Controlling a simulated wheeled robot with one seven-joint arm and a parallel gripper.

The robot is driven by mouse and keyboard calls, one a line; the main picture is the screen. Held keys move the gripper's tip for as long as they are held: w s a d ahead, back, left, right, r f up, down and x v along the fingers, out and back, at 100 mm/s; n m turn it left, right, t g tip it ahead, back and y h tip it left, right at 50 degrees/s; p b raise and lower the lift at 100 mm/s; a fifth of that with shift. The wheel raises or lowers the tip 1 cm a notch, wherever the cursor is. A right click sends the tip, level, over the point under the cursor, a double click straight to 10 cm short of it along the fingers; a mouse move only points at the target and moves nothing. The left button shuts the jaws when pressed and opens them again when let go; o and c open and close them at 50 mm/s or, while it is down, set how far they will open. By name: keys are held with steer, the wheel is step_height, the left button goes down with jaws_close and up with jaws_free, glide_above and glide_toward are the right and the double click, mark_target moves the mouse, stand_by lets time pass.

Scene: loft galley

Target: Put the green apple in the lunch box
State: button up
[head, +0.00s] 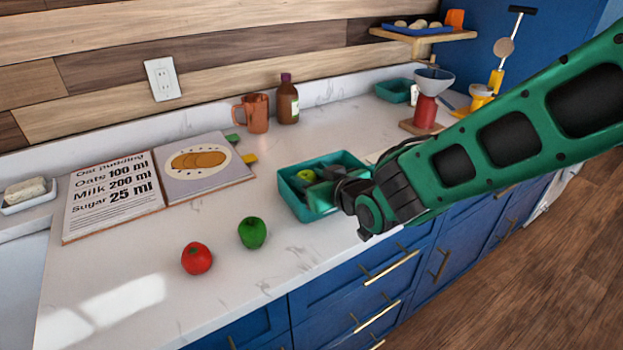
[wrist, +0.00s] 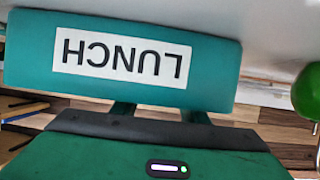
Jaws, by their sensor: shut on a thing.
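The green apple (head: 306,175) is yellow-green and shows inside the teal lunch box (head: 287,188), near its left side. My gripper (head: 318,190) reaches into the box from the right, with its fingers at the apple, and is shut on it. In the wrist view the box's outer wall (wrist: 218,75) carries an upside-down LUNCH label. My two fingers (wrist: 158,112) stand apart and pass behind that wall, so their tips and the apple are hidden there. I cannot tell whether the apple touches the box floor.
A green pepper (head: 252,233) and a red tomato (head: 197,258) stand on the counter left of the box. An open cookbook (head: 160,185) lies further left. A copper mug (head: 253,113) and brown bottle (head: 288,100) stand behind. The counter's front edge is close to the box.

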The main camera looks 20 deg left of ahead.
steer(key=o, duration=0.8)
steer(key=shift+f, duration=0.1)
steer(key=v, duration=1.2)
